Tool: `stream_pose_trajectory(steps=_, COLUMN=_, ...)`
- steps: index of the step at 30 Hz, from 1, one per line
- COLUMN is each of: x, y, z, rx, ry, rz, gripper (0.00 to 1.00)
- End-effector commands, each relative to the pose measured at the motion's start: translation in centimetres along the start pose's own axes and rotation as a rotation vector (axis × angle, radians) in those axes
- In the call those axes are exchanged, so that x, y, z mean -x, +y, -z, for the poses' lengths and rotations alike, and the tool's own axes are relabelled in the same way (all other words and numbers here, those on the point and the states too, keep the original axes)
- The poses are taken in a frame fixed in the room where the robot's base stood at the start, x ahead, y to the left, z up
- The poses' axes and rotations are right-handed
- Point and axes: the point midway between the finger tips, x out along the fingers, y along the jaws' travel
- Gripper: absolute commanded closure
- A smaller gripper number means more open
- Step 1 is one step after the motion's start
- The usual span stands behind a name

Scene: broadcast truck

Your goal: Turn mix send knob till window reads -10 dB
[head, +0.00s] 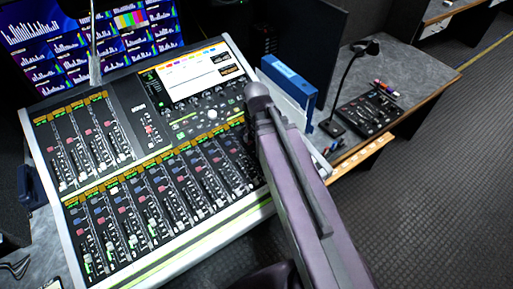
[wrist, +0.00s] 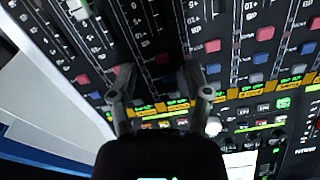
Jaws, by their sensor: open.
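The mixing console (head: 138,105) fills the left and middle of the head view, with fader strips and a lit upper screen. A pale round knob (head: 212,114) stands below that screen. A pale round knob also shows in the wrist view (wrist: 213,127), close beside the right finger. I cannot tell whether it is the mix send knob. Small dark windows (head: 232,70) sit at the screen's right; their readings are too small to read. My gripper (wrist: 160,82) is open over the console with nothing between its fingers. In the head view my arm hides part of the console's right side.
A blue binder-like box (head: 288,82) stands right of the console, near my arm. Farther right are a gooseneck lamp or microphone (head: 352,85) and a small control panel (head: 370,112) on a grey desk. Monitors (head: 60,40) stand behind the console. Open floor lies at right.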

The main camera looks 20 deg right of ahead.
Motion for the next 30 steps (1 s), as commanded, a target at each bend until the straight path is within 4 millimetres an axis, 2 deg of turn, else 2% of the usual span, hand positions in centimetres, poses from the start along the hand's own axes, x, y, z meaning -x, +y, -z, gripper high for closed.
stream_pose_trajectory(steps=3, x=-0.8, y=-0.1, z=-1.4, rx=-0.028, ry=-0.016, rz=-0.009, gripper=0.37)
stream_pose_trajectory(steps=9, x=-1.3, y=-0.1, z=-2.5, rx=-0.061, ry=-0.031, rz=-0.021, gripper=0.37)
stream_pose_trajectory(steps=30, x=-1.3, y=-0.2, z=-3.2, rx=-0.081, ry=-0.042, rz=-0.029, gripper=0.37)
